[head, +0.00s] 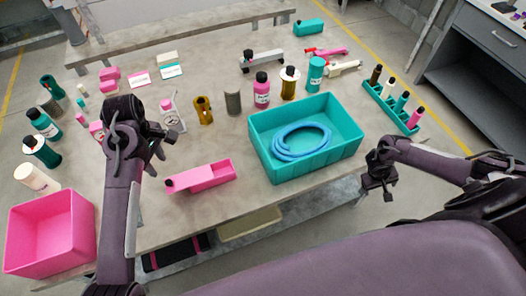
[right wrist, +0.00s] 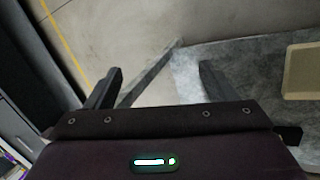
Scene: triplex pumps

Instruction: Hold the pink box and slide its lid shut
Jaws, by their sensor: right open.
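The pink box (head: 221,171) is a small long box lying near the front edge of the table, left of the teal bin. Its pink lid (head: 192,180), with a dark knob at its left end, covers the left part; the right part shows open. My left gripper (head: 155,148) is above the table, up and to the left of the box and apart from it; its finger gap is not clear. My right gripper (head: 378,184) is off the table's front right edge, far from the box. In the right wrist view its fingers (right wrist: 158,85) are apart with nothing between them.
The teal bin (head: 262,150) holds a coiled blue hose (head: 300,140). A larger pink bin (head: 50,235) stands at the front left. Bottles, a gauge (head: 172,122) and a teal rack (head: 392,108) stand further back. The table around the pink box is mostly bare.

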